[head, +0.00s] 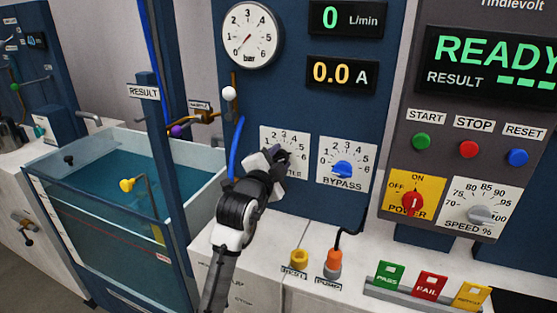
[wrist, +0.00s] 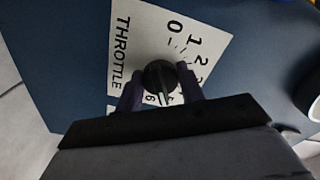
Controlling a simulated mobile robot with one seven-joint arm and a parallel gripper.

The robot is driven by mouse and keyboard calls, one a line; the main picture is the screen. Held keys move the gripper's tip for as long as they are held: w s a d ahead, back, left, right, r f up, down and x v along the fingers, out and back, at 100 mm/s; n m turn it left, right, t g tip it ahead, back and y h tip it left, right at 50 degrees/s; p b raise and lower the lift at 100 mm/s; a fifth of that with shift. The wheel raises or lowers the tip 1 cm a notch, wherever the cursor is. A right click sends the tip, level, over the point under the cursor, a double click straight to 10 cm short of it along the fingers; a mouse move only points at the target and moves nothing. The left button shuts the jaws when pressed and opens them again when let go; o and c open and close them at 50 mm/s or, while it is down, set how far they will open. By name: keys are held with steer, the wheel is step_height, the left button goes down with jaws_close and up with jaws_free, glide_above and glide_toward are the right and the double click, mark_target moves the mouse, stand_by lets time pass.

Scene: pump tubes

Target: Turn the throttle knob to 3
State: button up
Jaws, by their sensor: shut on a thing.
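The throttle dial (head: 297,142) is a white plate with numbers on the blue panel. In the head view my gripper (head: 278,157) covers its knob. In the wrist view the black, round throttle knob (wrist: 157,72) sits between the two fingers of my gripper (wrist: 161,88), which is shut on it. A pale line on the knob points down in the wrist view, toward the 5 and 6 end of the scale. The 0, 1 and 2 on the plate (wrist: 147,30) are clear; the middle and high numbers are partly hidden by the fingers.
The bypass dial with its blue knob (head: 342,169) is close to the right. A blue hose (head: 237,150) and a white ball-ended lever (head: 229,94) are just left. A water tank (head: 110,144) stands further left. The flow display (head: 345,19) reads 0 and the current display (head: 341,73) 0.0.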

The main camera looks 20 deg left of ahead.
steer(key=shift+f+n, duration=0.1)
steer(key=shift+n, duration=0.3)
steer(key=shift+d+n+b, duration=0.1)
steer(key=shift+n+b, duration=0.25)
steer(key=shift+n, duration=0.65)
steer(key=n, duration=0.2)
steer(key=shift+n, duration=0.4)
steer(key=n+p, duration=0.1)
steer(key=n, duration=0.2)
steer(key=shift+n+p, duration=0.5)
steer(key=shift+n, duration=1.1)
steer(key=o, duration=1)
